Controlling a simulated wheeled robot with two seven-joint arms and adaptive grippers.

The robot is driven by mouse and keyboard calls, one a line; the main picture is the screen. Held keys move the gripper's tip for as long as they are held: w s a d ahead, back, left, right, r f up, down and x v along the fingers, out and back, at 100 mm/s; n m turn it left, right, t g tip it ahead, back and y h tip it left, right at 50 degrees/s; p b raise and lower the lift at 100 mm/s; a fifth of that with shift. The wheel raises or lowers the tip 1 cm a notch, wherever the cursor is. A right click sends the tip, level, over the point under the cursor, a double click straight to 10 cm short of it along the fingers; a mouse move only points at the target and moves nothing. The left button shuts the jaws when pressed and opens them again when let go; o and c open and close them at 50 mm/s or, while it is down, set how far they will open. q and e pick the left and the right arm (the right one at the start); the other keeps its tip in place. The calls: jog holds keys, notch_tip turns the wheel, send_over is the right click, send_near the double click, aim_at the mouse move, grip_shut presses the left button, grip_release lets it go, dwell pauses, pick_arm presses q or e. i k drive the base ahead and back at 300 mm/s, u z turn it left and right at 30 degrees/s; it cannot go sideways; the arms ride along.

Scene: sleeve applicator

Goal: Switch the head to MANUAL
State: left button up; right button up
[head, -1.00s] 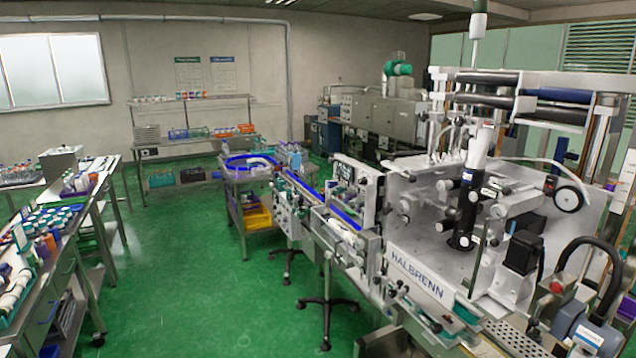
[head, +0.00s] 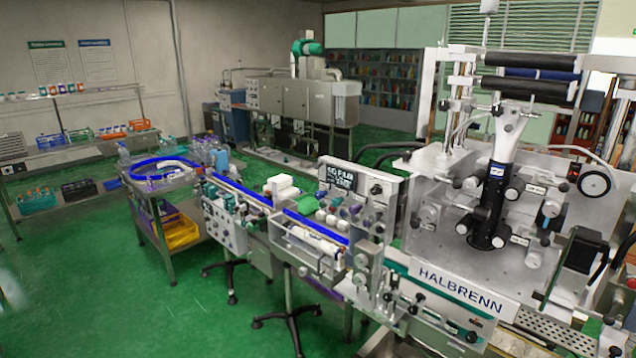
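The sleeve applicator labelled HALBRENN (head: 460,290) stands at the right in the head view. Its head carries a black and white column (head: 496,190) on a pale plate with several rollers and small labels. A control panel (head: 352,195) with a small dark display and several knobs stands left of the head. The MANUAL marking and its switch are too small to tell. Neither of my grippers is in view.
A conveyor with blue rails (head: 318,225) runs left from the machine to a round feed table (head: 160,168) with a yellow bin (head: 180,232) below. Stand feet (head: 292,320) stick out over the green floor (head: 120,310). The floor at lower left is clear. Shelves (head: 75,145) line the back wall.

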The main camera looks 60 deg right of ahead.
aim_at(376, 189)
jog(key=i, duration=1.75)
jog(key=z, duration=2.95)
